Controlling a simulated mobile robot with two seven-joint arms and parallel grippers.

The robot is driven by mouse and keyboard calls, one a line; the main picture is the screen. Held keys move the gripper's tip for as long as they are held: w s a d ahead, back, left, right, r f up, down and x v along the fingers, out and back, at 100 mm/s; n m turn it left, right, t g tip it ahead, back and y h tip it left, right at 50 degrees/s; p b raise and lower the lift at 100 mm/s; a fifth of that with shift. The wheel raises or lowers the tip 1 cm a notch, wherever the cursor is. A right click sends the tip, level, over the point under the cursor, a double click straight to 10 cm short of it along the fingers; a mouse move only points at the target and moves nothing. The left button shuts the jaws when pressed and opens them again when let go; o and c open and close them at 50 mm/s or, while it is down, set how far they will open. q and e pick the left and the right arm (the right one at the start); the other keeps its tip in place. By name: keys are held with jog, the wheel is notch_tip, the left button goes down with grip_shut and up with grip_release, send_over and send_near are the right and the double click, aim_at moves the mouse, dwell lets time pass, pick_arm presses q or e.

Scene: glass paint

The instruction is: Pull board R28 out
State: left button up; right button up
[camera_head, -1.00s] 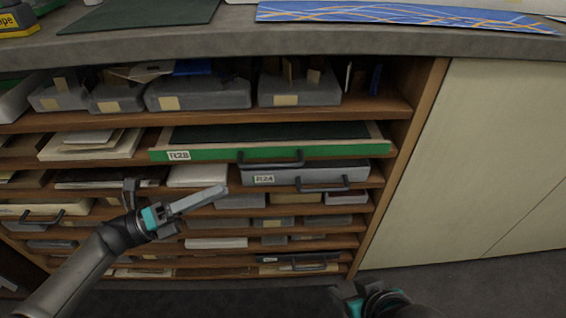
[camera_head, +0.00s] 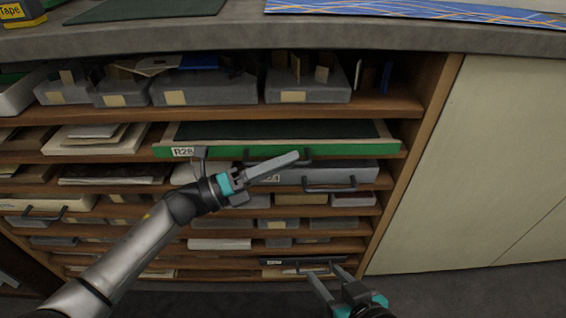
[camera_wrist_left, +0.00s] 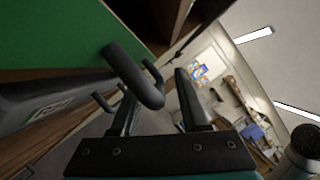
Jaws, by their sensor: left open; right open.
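Board R28 has a long green front (camera_head: 355,150) with a white R28 label (camera_head: 181,152) at its left end. It sits in its slot in the rack. Its dark handle (camera_head: 307,154) is partly hidden behind my left gripper's finger. My left gripper (camera_head: 268,168) is open in front of the green front, close to the handle. In the left wrist view the handle (camera_wrist_left: 132,76) lies between or just before the open fingers, below the green front (camera_wrist_left: 60,32); contact cannot be told. My right gripper (camera_head: 327,276) is open and empty, low at the front.
A grey drawer R24 (camera_head: 360,172) with its own handle (camera_head: 330,187) is just below R28. Grey bins (camera_head: 205,88) stand on the shelf above. The worktop edge (camera_head: 300,40) overhangs the rack. A pale cabinet panel (camera_head: 490,150) is to the right.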

pick_arm(q)
grip_shut()
dwell(0.3)
dwell(1.1)
